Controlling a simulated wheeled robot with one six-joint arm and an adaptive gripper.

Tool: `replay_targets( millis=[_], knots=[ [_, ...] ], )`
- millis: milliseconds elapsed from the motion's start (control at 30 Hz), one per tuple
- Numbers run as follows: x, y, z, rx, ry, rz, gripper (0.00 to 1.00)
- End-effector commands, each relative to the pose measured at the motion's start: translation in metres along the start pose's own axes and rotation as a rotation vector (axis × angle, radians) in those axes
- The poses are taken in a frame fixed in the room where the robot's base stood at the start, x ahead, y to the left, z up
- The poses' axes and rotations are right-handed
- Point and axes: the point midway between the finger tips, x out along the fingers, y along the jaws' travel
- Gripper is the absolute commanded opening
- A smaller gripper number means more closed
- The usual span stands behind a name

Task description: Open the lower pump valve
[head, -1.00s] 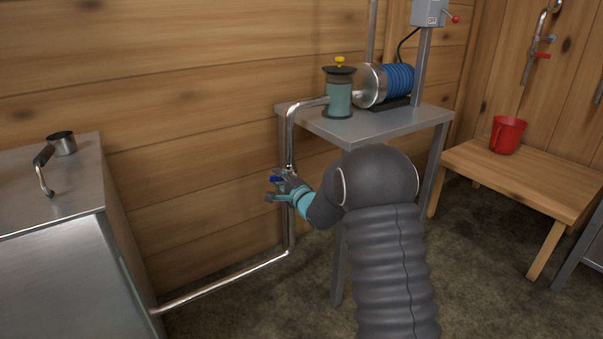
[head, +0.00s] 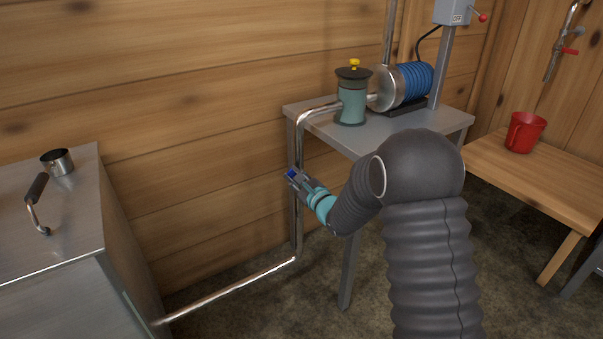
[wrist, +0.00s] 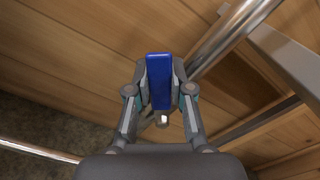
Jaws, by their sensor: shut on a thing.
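The lower pump valve has a blue handle (wrist: 159,80), which stands between my two fingers in the wrist view. A small metal stem (wrist: 161,119) shows at its near end. In the head view the blue handle (head: 292,174) shows at the vertical pipe (head: 298,222), below the table top's left edge. My gripper (head: 297,178) is at that pipe and shut on the blue handle; it also fills the middle of the wrist view (wrist: 160,85). My fingers hide part of the valve body in the head view.
A grey metal table (head: 335,131) carries the pump (head: 405,85) and a teal canister (head: 351,102) with a yellow knob. A steel cabinet (head: 55,230) stands left. A red jug (head: 524,132) sits on a wooden bench (head: 540,185) at right. The wooden wall is close behind the pipe.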

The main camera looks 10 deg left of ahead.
Motion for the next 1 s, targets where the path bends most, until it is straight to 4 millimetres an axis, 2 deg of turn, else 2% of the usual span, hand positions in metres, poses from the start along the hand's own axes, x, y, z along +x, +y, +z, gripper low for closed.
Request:
replay_targets(
  millis=[567,600,667,1000],
  knots=[
    [0.0007,-0.0004,0.0039,0.026,-0.009,0.003,0.0],
    [0.0007,-0.0005,0.0038,0.025,-0.009,0.003,0.31],
    [0.0003,-0.0008,0.0033,0.025,-0.008,0.002,0.46],
    [-0.0015,-0.0039,-0.0002,0.026,-0.002,-0.003,0.48]
  ],
)
